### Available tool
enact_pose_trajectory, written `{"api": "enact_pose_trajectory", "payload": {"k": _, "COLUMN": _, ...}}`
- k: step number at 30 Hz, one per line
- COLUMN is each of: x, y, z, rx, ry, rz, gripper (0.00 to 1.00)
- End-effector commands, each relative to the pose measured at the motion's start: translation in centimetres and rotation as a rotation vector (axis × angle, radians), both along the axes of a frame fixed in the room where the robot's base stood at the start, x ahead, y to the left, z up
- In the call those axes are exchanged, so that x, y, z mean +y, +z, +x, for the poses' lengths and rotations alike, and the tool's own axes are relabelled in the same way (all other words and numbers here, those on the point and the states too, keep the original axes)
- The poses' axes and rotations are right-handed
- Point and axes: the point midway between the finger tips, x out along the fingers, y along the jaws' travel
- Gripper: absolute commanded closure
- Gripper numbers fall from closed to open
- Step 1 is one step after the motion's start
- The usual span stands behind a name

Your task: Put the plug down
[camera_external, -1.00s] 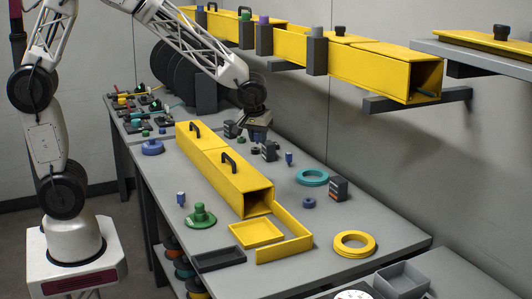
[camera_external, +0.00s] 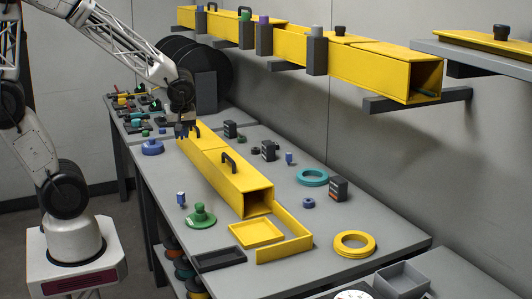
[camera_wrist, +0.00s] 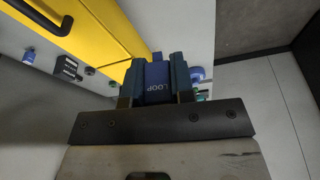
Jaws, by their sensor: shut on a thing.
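My gripper (camera_external: 184,131) is near the far-left end of the yellow duct on the table, close to its top edge in the external view. In the wrist view my gripper (camera_wrist: 155,80) is shut on a dark blue plug (camera_wrist: 157,88) marked "LOOP", held between the two fingers. The plug is hard to make out in the external view. I cannot tell whether it touches anything below.
The yellow duct (camera_external: 225,168) with black handles runs along the table (camera_external: 320,230). A blue ring (camera_external: 152,147) lies left of my gripper. Small dark blocks, a teal ring (camera_external: 312,176) and a green knob (camera_external: 201,215) stand around. Overhead yellow ducts line the wall.

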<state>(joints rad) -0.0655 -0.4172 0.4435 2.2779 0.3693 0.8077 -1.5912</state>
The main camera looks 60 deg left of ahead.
Motion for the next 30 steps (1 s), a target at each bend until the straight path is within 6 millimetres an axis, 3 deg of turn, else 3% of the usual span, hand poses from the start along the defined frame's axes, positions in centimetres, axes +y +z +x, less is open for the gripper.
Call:
{"api": "enact_pose_trajectory", "payload": {"k": 16, "x": 3.7, "y": -2.3, "z": -13.0, "rx": -0.001, "ry": 0.375, "rz": 0.001, "gripper": 1.00}}
{"api": "enact_pose_trajectory", "payload": {"k": 30, "x": 4.3, "y": -3.7, "z": -18.1, "rx": 0.001, "ry": 0.527, "rz": 0.000, "gripper": 1.00}}
